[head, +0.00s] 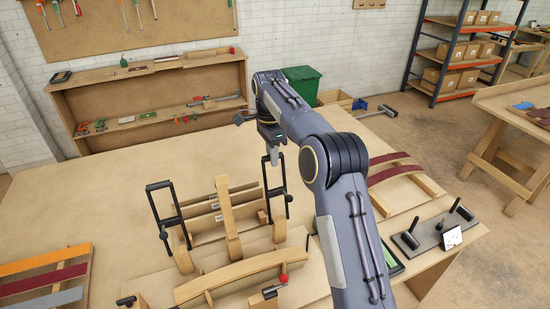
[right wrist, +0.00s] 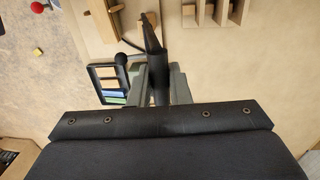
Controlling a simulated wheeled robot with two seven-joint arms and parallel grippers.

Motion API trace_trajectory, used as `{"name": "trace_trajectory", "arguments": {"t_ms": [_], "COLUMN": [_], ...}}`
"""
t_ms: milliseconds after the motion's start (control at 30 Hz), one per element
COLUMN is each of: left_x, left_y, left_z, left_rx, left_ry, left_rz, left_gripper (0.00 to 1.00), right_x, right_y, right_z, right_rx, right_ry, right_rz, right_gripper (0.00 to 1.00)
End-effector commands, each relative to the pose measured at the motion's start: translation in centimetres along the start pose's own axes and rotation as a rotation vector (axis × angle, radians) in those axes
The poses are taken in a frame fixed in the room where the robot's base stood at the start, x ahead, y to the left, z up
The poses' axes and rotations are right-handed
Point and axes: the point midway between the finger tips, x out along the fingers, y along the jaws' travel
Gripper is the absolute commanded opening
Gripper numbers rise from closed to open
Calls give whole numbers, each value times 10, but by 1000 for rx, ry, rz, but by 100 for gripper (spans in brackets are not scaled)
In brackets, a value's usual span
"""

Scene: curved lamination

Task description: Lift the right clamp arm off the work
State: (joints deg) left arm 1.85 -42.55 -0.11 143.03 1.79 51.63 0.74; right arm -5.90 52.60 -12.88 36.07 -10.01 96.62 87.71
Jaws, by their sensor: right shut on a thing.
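The right clamp arm (head: 286,188) is a black bar frame standing upright at the right of the wooden press form (head: 232,221). My right gripper (head: 278,158) reaches down to its top end from above. In the right wrist view my right gripper (right wrist: 158,88) is shut on a black bar of the clamp arm (right wrist: 151,36). The left clamp arm (head: 154,208), a similar black frame, stands upright at the left of the form. A curved wooden piece (head: 228,275) lies in front of the form. My left gripper is not in view.
A red ball knob (head: 283,279) stands at the front of the form. Coloured strips (head: 45,277) lie at left; maroon strips (head: 392,174) lie at right. A dark plate with black handles (head: 432,235) is at the right edge. The table (head: 110,185) behind left is clear.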

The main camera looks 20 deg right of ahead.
Motion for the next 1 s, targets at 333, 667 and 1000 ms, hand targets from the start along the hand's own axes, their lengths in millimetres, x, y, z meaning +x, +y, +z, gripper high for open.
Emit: {"name": "trace_trajectory", "arguments": {"t_ms": [333,667,1000], "left_x": [1,1,0], "left_y": [0,0,0], "left_z": [0,0,0], "left_rx": [0,0,0], "left_ry": [0,0,0], "left_rz": [0,0,0], "left_gripper": [36,36,36], "right_x": [8,6,2], "right_y": [-6,-6,-5], "right_z": [0,0,0], "right_rx": [1,1,1], "right_ry": [2,2,1], "right_rz": [0,-1,-3], "right_gripper": [0,39,39]}}
